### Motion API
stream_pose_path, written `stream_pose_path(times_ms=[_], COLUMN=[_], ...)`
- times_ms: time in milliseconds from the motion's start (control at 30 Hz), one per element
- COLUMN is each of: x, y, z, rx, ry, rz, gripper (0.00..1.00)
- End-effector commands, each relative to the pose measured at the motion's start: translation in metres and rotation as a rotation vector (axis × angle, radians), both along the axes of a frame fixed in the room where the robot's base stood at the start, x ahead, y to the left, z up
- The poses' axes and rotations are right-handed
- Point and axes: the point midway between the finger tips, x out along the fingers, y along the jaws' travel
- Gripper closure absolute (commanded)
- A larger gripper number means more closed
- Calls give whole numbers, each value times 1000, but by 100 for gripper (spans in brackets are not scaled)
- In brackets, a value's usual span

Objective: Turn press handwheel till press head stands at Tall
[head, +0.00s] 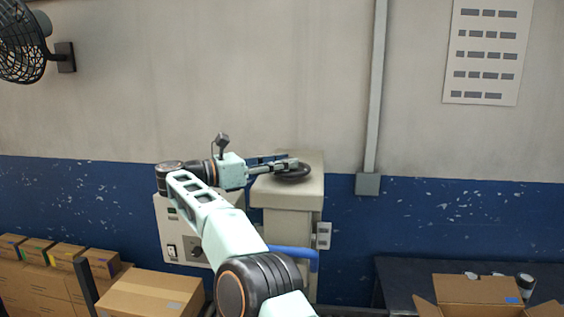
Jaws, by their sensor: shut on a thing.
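The press handwheel (293,174) is a small black wheel lying flat on top of a beige column (291,195) near the middle of the head view. My gripper (287,165) reaches in from the left and is shut on the handwheel's rim. The fingers hide part of the wheel. A small pale plate (323,236) with marks is on the column's right side, too small to read. A blue bar (305,252) shows lower down, partly behind my arm. I cannot make out the press head or where it stands.
A beige panel (172,228) with switches is left of the column. Cardboard boxes (150,292) stand at lower left. An open carton (477,290) and dark cans sit on a dark table (405,275) at right. A wall fan (22,45) is at upper left.

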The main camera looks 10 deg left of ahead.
Motion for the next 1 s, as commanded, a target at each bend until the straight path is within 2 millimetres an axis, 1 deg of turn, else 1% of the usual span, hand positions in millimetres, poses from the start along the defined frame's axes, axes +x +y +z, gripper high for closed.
stream_pose_path(times_ms=[33,200,700,1000], x=[0,0,0,-1], y=[-1,-1,0,-2], z=[2,1,-1,-5], rx=[-1,-1,-1,0], ry=[-3,-2,0,-1], rz=[-1,-1,4,61], gripper=[68,52,52,52])
